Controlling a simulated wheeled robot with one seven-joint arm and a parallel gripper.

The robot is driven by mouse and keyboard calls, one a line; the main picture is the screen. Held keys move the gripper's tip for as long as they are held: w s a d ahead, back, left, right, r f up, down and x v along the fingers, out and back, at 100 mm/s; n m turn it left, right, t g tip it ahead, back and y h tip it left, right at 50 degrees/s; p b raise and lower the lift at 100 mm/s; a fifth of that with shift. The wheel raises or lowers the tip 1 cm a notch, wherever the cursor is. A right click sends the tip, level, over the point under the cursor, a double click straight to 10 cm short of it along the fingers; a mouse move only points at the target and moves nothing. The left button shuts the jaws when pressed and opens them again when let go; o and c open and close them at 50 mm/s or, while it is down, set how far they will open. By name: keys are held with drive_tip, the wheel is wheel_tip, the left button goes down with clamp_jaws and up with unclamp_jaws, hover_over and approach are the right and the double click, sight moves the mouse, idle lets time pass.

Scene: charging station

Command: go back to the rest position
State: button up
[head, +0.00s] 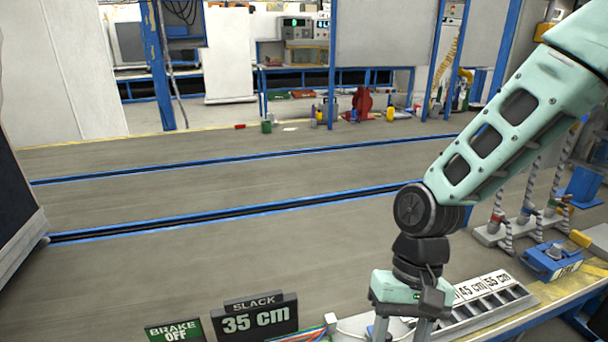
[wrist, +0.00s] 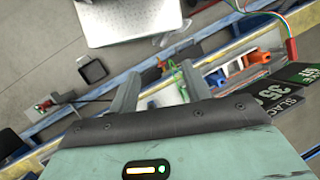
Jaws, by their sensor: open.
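My gripper (head: 402,331) hangs from my pale green arm at the lower right of the head view, pointing down. Its fingertips are cut off by the bottom edge there. In the wrist view my gripper (wrist: 160,80) shows two grey fingers set apart, with no held object visible between them. A bench with a blue and yellow edge lies beyond the fingers. I cannot tell the height above it.
A slotted rack (head: 490,312) with "45 cm" and "55 cm" labels stands right of my gripper. A "SLACK 35 cm" sign (head: 258,318) and a green "BRAKE OFF" sign (head: 175,332) stand left. Cables run between. The floor beyond (head: 250,185) is clear.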

drive_tip(key=s+r+n+t+h, duration=0.1)
drive_tip(key=s+r+n+t, duration=0.3)
drive_tip(key=s+r+n, duration=0.4)
wheel_tip(320, 180, up, 16)
drive_tip(key=p, duration=1.4)
drive_tip(key=shift+s+m, duration=0.15)
drive_tip(key=shift+m, duration=0.25)
